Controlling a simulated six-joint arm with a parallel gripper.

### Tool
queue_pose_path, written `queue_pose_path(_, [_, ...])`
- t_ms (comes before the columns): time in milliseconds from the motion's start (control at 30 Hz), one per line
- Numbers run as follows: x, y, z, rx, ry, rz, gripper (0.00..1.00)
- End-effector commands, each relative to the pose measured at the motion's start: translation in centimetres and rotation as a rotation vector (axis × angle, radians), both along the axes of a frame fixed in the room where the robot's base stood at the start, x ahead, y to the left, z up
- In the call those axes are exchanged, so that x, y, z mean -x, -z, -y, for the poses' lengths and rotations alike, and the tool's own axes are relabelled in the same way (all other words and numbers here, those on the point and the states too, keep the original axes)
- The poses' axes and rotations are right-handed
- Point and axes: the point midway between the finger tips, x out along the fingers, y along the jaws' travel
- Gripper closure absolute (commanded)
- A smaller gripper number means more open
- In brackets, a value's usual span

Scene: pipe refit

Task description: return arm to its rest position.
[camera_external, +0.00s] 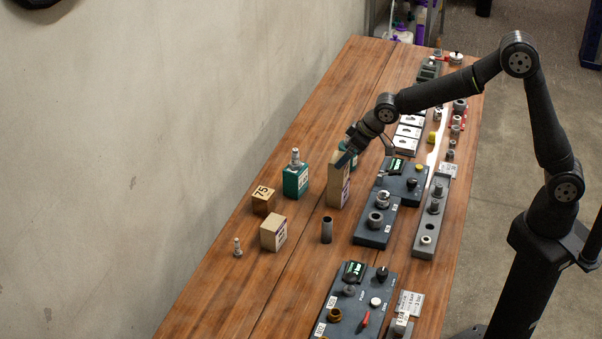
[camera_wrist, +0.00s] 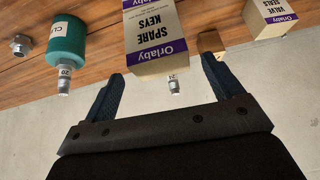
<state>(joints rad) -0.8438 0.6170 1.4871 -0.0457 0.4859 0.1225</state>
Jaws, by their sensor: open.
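My gripper (camera_external: 347,158) is open, at the top of the tall cardboard box (camera_external: 338,186) in the external view. In the wrist view my gripper (camera_wrist: 163,85) has its two dark blue fingers spread wide apart. That view shows a box labelled Spare Keys (camera_wrist: 155,35) beyond the fingers. I cannot tell whether the fingers touch the box or the fitting.
A green container (camera_external: 296,182) with a metal fitting on top, a brown block marked 75 (camera_external: 263,203), a smaller box (camera_external: 273,233) and a grey cylinder (camera_external: 327,230) stand nearby. Dark fixture panels (camera_external: 376,226) line the right side. The table's left strip (camera_external: 310,110) is clear beside the wall.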

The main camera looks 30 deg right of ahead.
Motion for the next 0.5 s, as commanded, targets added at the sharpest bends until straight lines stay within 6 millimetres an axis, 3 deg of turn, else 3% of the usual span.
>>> queue_pose_path(467, [3.0,-7.1,3.1,-0.003,0.000,0.002,0.15])
queue_pose_path(500, [2.7,-6.0,2.8,0.003,0.000,-0.003,0.15])
